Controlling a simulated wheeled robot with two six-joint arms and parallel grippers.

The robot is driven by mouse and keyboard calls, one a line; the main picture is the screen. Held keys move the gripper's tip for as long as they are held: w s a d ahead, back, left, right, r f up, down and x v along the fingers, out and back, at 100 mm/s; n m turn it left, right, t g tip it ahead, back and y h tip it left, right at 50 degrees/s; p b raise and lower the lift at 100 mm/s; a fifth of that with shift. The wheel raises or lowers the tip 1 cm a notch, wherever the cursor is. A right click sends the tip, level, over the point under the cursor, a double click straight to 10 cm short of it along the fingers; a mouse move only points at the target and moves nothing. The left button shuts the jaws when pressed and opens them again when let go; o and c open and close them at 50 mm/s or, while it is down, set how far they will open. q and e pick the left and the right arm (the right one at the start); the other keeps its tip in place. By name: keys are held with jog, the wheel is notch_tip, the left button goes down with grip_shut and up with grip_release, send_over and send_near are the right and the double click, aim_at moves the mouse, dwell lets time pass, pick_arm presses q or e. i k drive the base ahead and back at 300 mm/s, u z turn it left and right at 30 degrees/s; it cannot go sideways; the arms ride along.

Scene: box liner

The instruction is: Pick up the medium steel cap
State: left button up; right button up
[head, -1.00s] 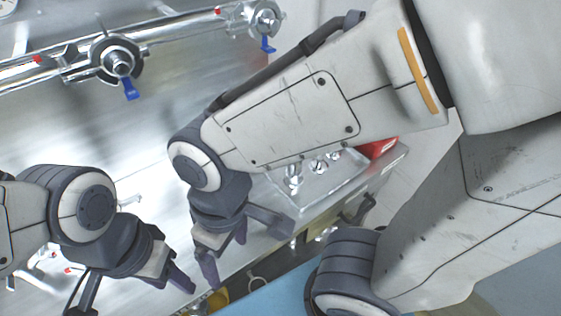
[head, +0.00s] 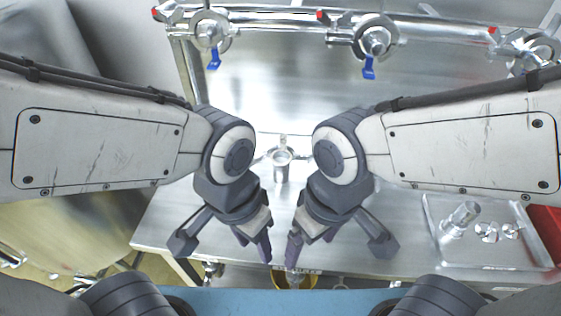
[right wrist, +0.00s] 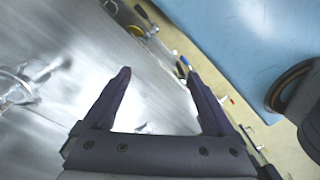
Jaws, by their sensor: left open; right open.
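Several small shiny steel parts lie in a shallow metal tray (head: 436,241) at the right of the table in the head view. One is a taller cylinder (head: 461,216); beside it are two round steel pieces, a nearer-left one (head: 487,232) and one further right (head: 512,230). Which of them is the medium cap I cannot tell. My right gripper (head: 308,245) is open and empty over the table's front edge, well left of the tray. It also shows open in the right wrist view (right wrist: 158,74). My left gripper (head: 254,243) is open and empty beside it.
A steel pipe with blue-handled valves (head: 375,42) runs along the back. A steel fitting with side arms (head: 281,160) stands mid-table behind my grippers. A red box (head: 546,222) is at the far right. A yellow round object (head: 294,281) sits below the front edge. The table between fitting and tray is largely clear.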

aim_at(489, 233)
jog(key=z, duration=3.55)
jog(key=i, duration=1)
jog(key=u, duration=3.3)
